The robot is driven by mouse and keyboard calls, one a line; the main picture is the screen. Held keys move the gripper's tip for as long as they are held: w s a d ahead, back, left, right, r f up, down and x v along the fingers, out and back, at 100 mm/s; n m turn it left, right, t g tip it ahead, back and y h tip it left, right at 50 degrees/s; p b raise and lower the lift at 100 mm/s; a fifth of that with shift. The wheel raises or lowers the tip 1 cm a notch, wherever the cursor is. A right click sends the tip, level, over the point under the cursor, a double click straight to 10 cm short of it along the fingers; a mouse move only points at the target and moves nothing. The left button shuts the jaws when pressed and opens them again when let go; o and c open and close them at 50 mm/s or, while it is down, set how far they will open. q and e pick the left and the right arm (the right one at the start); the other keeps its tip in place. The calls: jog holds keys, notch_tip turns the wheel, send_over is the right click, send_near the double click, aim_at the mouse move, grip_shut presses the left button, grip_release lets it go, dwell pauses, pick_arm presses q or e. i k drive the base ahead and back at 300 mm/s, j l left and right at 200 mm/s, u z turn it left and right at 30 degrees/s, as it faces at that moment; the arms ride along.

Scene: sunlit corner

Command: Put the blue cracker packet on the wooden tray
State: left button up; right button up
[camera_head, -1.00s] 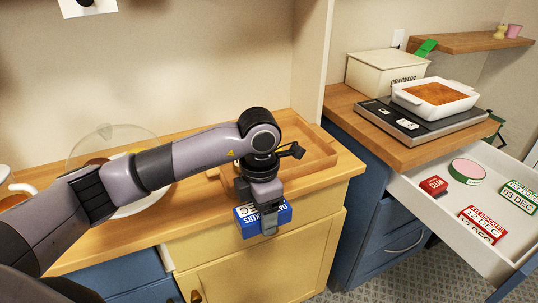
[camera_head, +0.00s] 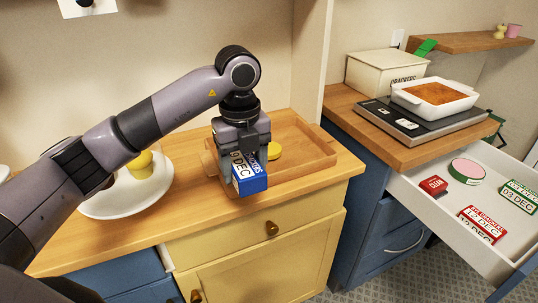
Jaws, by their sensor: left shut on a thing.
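The blue cracker packet (camera_head: 252,185) has a white label with dark print. My left gripper (camera_head: 241,165) is shut on it and points down from the arm that comes in from the left. The wooden tray (camera_head: 308,155) lies on the wooden counter behind and to the right of the packet. The packet appears over the tray's front left part, and whether it touches the tray cannot be told. The gripper hides the tray's left part. My right gripper is not in view.
A white plate (camera_head: 105,208) with a yellow cup-like thing (camera_head: 150,165) stands left on the counter (camera_head: 200,215). An open drawer (camera_head: 420,200) at right holds red and green packets and a round tin. A baking dish (camera_head: 435,98) stands on a hot plate.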

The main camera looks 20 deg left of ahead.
aim_at(290, 142)
jog(key=i, duration=1)
